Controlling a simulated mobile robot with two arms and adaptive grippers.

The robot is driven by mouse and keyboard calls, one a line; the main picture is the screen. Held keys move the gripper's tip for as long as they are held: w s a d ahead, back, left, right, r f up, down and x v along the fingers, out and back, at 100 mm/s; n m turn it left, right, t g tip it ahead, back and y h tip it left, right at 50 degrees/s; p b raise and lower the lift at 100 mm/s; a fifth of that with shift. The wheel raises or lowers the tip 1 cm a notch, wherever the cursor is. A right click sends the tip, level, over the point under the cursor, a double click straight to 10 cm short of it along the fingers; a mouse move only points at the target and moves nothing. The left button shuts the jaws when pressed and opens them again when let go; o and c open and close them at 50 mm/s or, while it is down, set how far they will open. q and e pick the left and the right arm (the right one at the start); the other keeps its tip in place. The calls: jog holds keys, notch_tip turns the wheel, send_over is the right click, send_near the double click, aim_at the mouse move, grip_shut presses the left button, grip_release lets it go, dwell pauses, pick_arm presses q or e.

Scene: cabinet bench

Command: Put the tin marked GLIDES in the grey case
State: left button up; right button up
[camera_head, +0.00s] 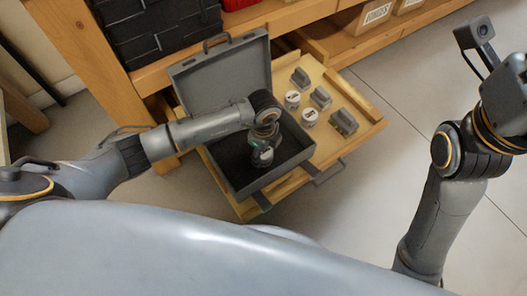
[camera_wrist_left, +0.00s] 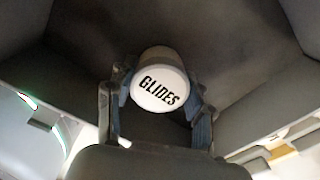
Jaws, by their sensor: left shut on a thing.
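The grey case (camera_head: 293,159) stands open on a pulled-out wooden drawer, its lid (camera_head: 222,76) raised at the back. My left gripper (camera_head: 262,156) reaches down into the case and is shut on the GLIDES tin. The tin (camera_wrist_left: 160,88) has a white lid with black lettering, and shows between the fingers of my left gripper (camera_wrist_left: 160,108) in the left wrist view. The dark case interior surrounds it; I cannot tell if the tin touches the floor. My right arm is at the right of the head view; its gripper's fingers are not in view.
On the drawer (camera_head: 372,119) right of the case stand two white-lidded tins (camera_head: 292,99) (camera_head: 310,117) and several grey objects (camera_head: 343,122). A dark woven basket (camera_head: 157,30) sits on the shelf above. Cardboard boxes (camera_head: 368,14) are on the lower shelf. The tiled floor at right is clear.

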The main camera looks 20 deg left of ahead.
pick_arm(q)
jog(key=o, duration=1.3)
jog(key=shift+r, duration=0.1)
notch_tip(320, 180, up, 12)
